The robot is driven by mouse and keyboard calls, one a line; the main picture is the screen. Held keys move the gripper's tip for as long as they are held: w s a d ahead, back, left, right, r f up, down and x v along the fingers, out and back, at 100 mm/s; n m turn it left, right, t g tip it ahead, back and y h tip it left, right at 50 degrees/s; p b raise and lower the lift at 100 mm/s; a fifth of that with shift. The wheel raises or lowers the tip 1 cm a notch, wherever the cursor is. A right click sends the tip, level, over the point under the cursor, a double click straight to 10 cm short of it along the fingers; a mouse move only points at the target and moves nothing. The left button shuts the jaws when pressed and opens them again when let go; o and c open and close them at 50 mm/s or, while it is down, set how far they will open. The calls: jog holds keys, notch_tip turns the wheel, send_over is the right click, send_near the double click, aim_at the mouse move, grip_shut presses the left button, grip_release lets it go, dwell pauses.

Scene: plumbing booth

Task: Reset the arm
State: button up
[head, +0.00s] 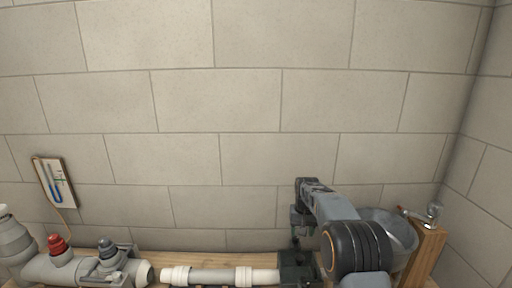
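My arm rises from the bottom right and bends over, so that its end points down near the wall. My gripper (296,241) is at that end, small and dark, above a dark green block-like thing (297,266) at the lower edge. The fingers are too small and dark to tell whether they are open or shut, or whether they hold anything. I cannot tell whether the gripper touches the block.
A white pipe (212,276) lies left of the block along a wooden ledge (190,259). Further left is a grey pipe (62,270) with a red cap (58,246) and a dark cap (107,248). A grey round vessel (398,232) and a tap (419,217) on a wooden post (427,257) stand right.

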jog(key=s+r+t, duration=0.1)
jog(key=s+r, duration=0.2)
jog(key=s, duration=0.7)
jog(key=s+r+t, duration=0.2)
jog(key=s+r, duration=0.1)
jog(key=s, duration=0.8)
jog(key=s+r+t, duration=0.1)
jog(key=s+r, duration=0.2)
jog(key=s, duration=0.8)
jog(key=shift+a+r+n, duration=0.2)
jog(key=shift+r+n, duration=0.05)
jog(key=shift+n, duration=0.15)
